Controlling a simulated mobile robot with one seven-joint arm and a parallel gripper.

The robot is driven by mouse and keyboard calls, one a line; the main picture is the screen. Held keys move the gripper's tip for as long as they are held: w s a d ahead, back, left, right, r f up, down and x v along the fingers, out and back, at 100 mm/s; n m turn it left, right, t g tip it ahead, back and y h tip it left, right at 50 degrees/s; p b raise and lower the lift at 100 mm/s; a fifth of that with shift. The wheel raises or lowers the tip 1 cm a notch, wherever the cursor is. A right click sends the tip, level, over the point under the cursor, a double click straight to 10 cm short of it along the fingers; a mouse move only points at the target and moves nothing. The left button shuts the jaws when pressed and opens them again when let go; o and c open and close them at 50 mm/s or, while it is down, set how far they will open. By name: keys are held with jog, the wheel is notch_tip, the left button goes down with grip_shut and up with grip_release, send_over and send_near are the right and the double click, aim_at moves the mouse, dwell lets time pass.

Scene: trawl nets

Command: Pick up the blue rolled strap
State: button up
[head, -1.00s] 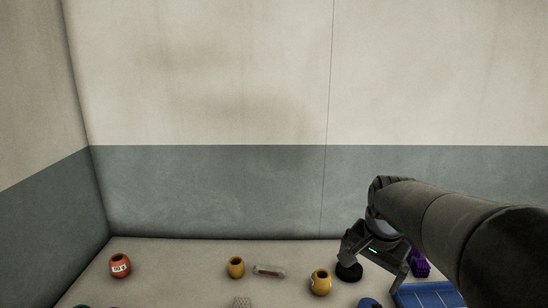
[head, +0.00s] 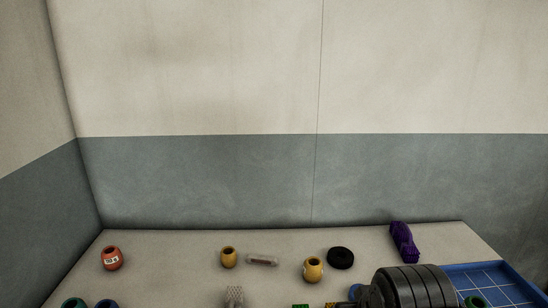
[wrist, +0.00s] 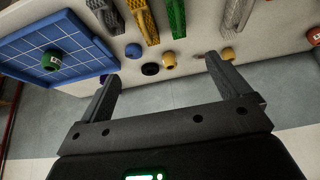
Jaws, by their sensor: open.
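A small blue round item (head: 355,291), likely the blue rolled strap, shows at the lower right of the head view, partly hidden behind my dark arm. A blue round item, likely the same one, shows in the wrist view (wrist: 133,50), beyond the fingertips and above a black disc. My gripper (wrist: 162,67) is open with nothing between its two fingers. It is apart from the blue item. In the head view my arm hides the gripper.
A blue gridded tray (head: 515,292) holds a green item. A black disc (head: 340,258), two yellow pots (head: 313,270) (head: 228,257), a clear tube (head: 262,260) and a purple item (head: 404,242) lie nearby.

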jog(key=w+d+f+m+g, duration=0.1)
jog(key=w+d+f, duration=0.15)
jog(key=w, duration=0.65)
jog(key=w+d+f+m+g, duration=0.1)
jog(key=w+d+g, duration=0.15)
jog(key=w, duration=0.55)
jog(key=w+d+f, duration=0.3)
jog(key=w+f, duration=0.1)
jog(key=f, duration=0.1)
jog(key=w+d+f+g, duration=0.1)
jog(key=w+d+f, duration=0.2)
jog(key=w+f, duration=0.2)
jog(key=w+d+f+m+g, duration=0.1)
jog(key=w+d+f, duration=0.3)
jog(key=f, duration=0.3)
jog(key=shift+w, duration=0.5)
jog(key=f, duration=1)
jog(key=shift+w+f, duration=0.15)
jog(key=shift+w, duration=0.05)
jog(key=c, duration=1.2)
jog(key=shift+o, duration=0.2)
